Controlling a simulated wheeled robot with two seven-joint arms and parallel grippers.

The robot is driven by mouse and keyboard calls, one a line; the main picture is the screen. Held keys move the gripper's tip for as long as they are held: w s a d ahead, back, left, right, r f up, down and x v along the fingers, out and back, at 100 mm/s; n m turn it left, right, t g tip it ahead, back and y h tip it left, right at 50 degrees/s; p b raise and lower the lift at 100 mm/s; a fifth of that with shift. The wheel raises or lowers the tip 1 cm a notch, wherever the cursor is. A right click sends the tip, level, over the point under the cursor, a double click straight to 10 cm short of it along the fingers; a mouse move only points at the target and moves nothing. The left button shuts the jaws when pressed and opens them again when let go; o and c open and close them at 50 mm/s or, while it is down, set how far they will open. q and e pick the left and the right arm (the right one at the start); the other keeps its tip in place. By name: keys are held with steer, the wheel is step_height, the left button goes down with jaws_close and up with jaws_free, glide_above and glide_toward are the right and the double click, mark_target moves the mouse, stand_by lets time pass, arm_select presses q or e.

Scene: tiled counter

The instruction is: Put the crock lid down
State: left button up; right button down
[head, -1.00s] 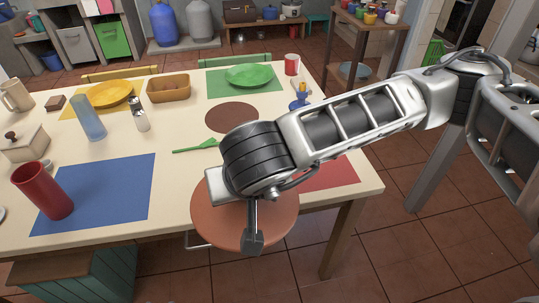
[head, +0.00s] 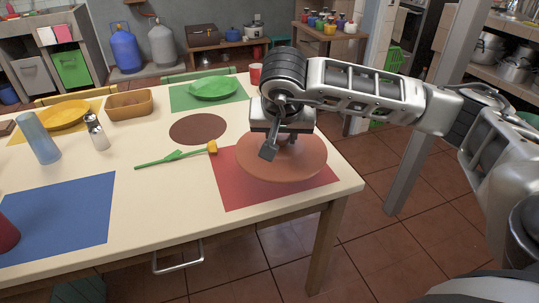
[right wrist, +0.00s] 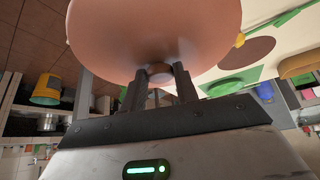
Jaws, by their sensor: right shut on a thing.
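The crock lid (head: 285,168) is a round terracotta disc over the red mat (head: 232,192) at the table's right end. My right gripper (head: 289,138) is above the lid. In the right wrist view, its two fingers (right wrist: 160,85) are shut on the lid's small knob (right wrist: 160,71), with the lid's broad face (right wrist: 155,30) beyond. The lid looks about level. I cannot tell whether its underside touches the mat or hangs just above it. The lid hides much of the mat's middle. My left gripper is not in view.
A green utensil (head: 172,157) and a small yellow piece (head: 212,147) lie left of the lid. A brown round mat (head: 198,129) and a green plate (head: 214,88) are farther back. The table edge is close on the right.

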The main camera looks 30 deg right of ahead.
steer(key=w, duration=0.1)
steer(key=w+d+f, duration=0.1)
steer(key=w, duration=0.1)
steer(key=w+f, duration=0.1)
steer(key=shift+w+d, duration=0.2)
steer(key=shift+d, duration=0.05)
steer(key=w+f, duration=0.1)
steer(key=f, duration=0.1)
steer(key=w+d+f, duration=0.1)
steer(key=w+f, duration=0.3)
steer(key=shift+d, duration=0.35)
steer(key=shift+w+f, duration=0.1)
steer(key=shift+f, duration=1.65)
steer(key=c, duration=1.1)
jaws_free()
steer(key=shift+o, duration=0.2)
